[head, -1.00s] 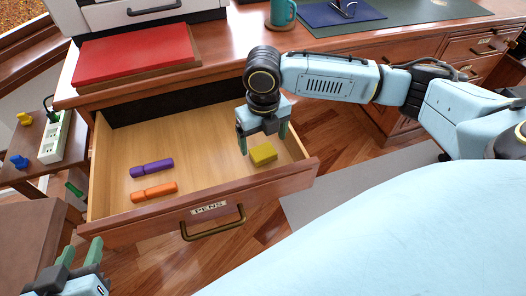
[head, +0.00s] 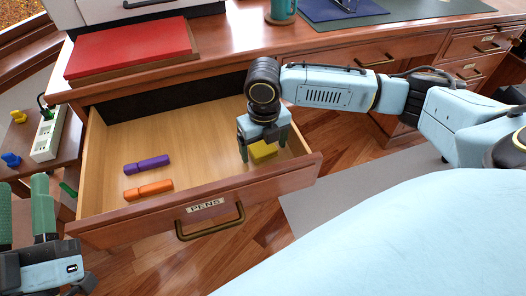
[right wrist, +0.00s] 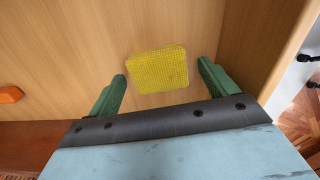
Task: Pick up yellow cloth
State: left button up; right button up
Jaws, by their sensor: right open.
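The yellow cloth (head: 262,152) is a small folded block lying on the floor of the open drawer, near its right end. In the right wrist view the cloth (right wrist: 158,69) lies between and just beyond the two green fingertips, with a gap on both sides. My right gripper (head: 264,148) is open above the cloth and partly hides it in the head view; it also shows in the right wrist view (right wrist: 160,80). My left gripper (head: 22,205) shows at the lower left, its green fingers apart and empty, away from the drawer.
The drawer (head: 200,207), labelled PENS, also holds a purple marker (head: 147,164) and an orange marker (head: 148,190) to the left. The drawer's right wall is close to my right gripper. A red book (head: 130,52) lies on the desk above. A power strip (head: 48,135) is at left.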

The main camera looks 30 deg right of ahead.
aim_at(264, 148)
pick_arm(q)
jog(key=shift+s+r, duration=0.1)
jog(key=shift+r, duration=0.05)
pick_arm(e)
jog(key=c, duration=1.1)
